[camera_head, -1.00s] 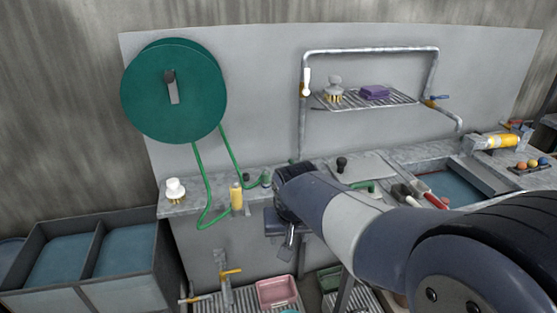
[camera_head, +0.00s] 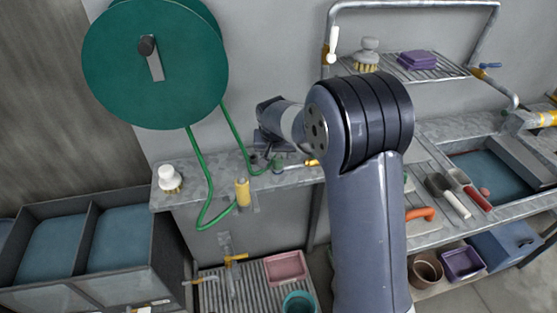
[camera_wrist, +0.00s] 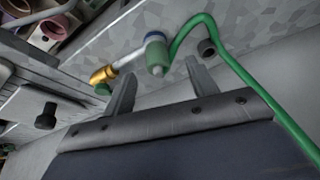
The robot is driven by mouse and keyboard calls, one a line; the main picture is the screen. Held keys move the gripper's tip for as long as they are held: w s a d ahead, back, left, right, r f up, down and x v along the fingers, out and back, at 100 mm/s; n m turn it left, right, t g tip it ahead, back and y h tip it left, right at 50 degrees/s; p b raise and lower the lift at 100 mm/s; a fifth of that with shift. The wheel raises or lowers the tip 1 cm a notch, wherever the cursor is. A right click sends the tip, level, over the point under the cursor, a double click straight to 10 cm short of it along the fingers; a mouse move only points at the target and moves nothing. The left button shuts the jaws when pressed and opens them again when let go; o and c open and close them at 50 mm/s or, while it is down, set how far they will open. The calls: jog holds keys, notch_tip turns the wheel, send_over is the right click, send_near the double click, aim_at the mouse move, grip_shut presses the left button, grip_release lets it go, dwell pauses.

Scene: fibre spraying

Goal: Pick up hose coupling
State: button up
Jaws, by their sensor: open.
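What looks like the hose coupling is a small blue-ringed green cylindrical fitting (camera_wrist: 157,58) at the end of the green hose (camera_wrist: 250,82). In the head view, the fitting (camera_head: 277,168) lies on the grey ledge, partly hidden. A pale tube with a brass end (camera_wrist: 105,75) lies beside it, perhaps joined to it. My gripper (camera_wrist: 163,82) is open and empty. In the wrist view, its two fingers point toward the fitting, which shows between and just beyond their tips. In the head view, my gripper (camera_head: 268,145) is just above the ledge, close to the fitting and the hose.
The green hose reel (camera_head: 110,75) hangs on the wall at left. On or at the ledge (camera_head: 215,190) are a white-topped brush (camera_head: 170,178) and a yellow cylinder (camera_head: 242,192). A wire shelf (camera_head: 440,73) is at upper right. A dark round knob (camera_wrist: 207,47) is near the fitting.

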aim_at(278, 158)
jog(key=shift+p+x, duration=0.85)
jog(key=shift+x, duration=2.15)
jog(key=shift+w+d+r, duration=0.1)
jog(key=shift+w+d, duration=0.1)
jog(key=c, duration=1.1)
